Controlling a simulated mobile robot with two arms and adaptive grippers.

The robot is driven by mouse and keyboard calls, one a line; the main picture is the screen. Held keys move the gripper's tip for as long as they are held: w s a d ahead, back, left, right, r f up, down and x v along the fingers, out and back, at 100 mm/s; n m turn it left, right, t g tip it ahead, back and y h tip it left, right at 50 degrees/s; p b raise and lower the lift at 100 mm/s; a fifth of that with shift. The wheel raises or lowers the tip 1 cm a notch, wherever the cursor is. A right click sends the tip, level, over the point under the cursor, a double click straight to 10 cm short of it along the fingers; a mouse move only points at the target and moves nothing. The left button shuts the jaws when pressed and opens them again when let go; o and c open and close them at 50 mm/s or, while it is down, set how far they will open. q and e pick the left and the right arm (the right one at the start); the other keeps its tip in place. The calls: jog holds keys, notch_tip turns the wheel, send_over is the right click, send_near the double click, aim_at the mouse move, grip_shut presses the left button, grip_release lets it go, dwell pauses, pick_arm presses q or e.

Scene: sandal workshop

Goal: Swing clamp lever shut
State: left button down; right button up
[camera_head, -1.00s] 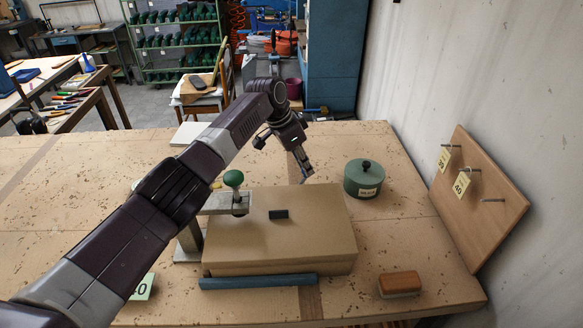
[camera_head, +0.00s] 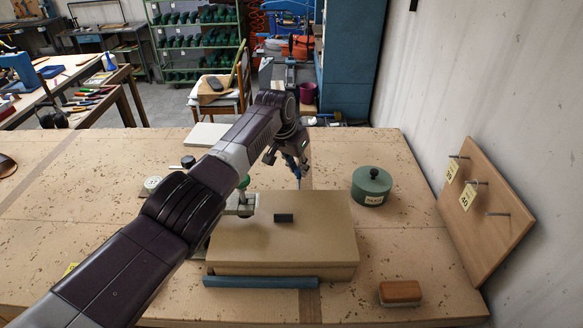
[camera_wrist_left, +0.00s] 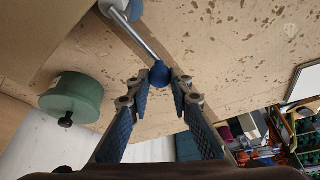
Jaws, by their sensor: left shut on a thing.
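The clamp lever shows in the left wrist view as a metal rod (camera_wrist_left: 134,35) ending in a blue ball knob (camera_wrist_left: 159,74). The rod runs up and left to a pale round base at the top edge. My left gripper (camera_wrist_left: 163,88) is shut on the blue knob, with a fingertip at each side of it. In the head view my left gripper (camera_head: 298,172) is just behind the brown box-like block (camera_head: 320,235). A grey clamp with a green knob (camera_head: 243,183) stands at the block's left, partly hidden by my arm. My right gripper is not in view.
A green lidded canister (camera_head: 371,187) stands right of the block; it also shows in the left wrist view (camera_wrist_left: 72,96). A blue bar (camera_head: 261,282) lies before the block, and a wooden brush (camera_head: 400,292) at right. A pegboard (camera_head: 485,208) leans by the wall.

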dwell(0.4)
pick_arm(q)
jog(key=c, duration=2)
grip_release()
jog(key=shift+c, duration=0.2)
jog(key=v, duration=1.2)
